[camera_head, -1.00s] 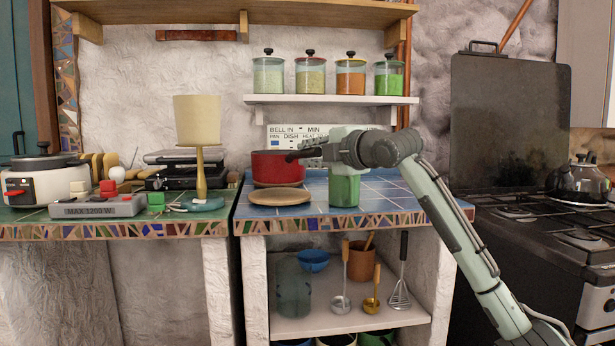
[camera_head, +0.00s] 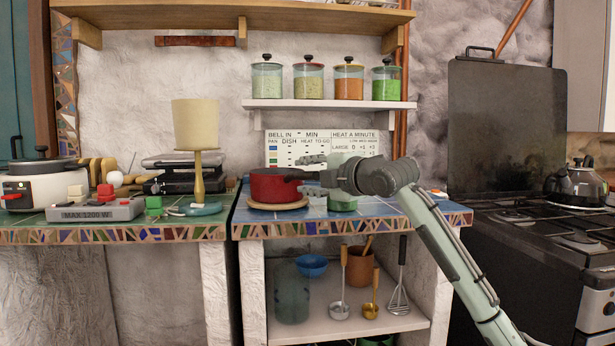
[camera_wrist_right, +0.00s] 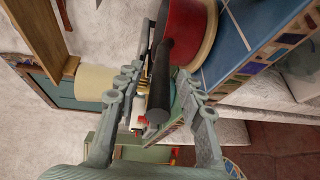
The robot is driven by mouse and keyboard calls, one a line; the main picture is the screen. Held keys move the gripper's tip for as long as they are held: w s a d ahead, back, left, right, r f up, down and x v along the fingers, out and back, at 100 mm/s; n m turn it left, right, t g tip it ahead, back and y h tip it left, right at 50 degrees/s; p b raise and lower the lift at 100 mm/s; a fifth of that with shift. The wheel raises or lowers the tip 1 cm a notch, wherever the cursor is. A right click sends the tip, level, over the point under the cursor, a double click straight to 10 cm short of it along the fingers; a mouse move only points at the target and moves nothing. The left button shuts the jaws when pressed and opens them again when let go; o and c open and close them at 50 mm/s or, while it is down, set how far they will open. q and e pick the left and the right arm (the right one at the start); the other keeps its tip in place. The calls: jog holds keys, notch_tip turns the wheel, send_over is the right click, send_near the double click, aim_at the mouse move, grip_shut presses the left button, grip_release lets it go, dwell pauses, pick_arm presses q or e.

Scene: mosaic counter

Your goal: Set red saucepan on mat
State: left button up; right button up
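The red saucepan (camera_head: 276,186) stands upright on the round tan mat (camera_head: 278,207) on the blue-tiled counter. Its dark handle points right, towards my right gripper (camera_head: 311,185). In the right wrist view the saucepan (camera_wrist_right: 188,35) sits on the mat (camera_wrist_right: 210,32), whose rim shows along the pan's base. The fingers of my right gripper (camera_wrist_right: 158,78) are spread on either side of the dark handle (camera_wrist_right: 160,80), with gaps beside it, so it is open. My left gripper is not in view.
A printed sign (camera_head: 300,147) leans at the wall behind. A green thing (camera_head: 343,204) stands beneath my right wrist, partly hidden. A lamp (camera_head: 197,150) and a control box (camera_head: 97,210) stand on the left counter. A stove (camera_head: 540,225) is at the right.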

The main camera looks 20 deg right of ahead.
jog(key=shift+r, duration=0.15)
jog(key=shift+s, duration=0.25)
jog(key=v, duration=1.1)
jog(key=s+a+f+m+g, duration=0.15)
jog(key=a+f+m, duration=0.3)
jog(key=f, duration=0.95)
jog(key=s+a+f+m+g, duration=0.1)
jog(key=s+a+f+m, duration=0.35)
jog(key=f, duration=0.85)
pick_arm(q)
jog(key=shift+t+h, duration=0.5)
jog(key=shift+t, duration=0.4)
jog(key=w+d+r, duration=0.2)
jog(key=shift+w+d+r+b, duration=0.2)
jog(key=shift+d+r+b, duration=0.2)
pick_arm(e)
jog(key=s+a+f+m+g, duration=0.1)
jog(key=s+a+f+m, duration=0.2)
jog(key=s+f, duration=0.3)
jog(key=s+a+f+m+g+h, duration=0.1)
jog(key=s+a+f+m, duration=0.2)
jog(key=s+f+m, duration=0.2)
notch_tip(320, 180, down, 4)
jog(key=shift+s+a+r, duration=0.2)
jog(key=shift+s+a, duration=0.05)
jog(key=shift+s, duration=0.85)
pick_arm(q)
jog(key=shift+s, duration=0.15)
pick_arm(e)
jog(key=shift+g, duration=0.25)
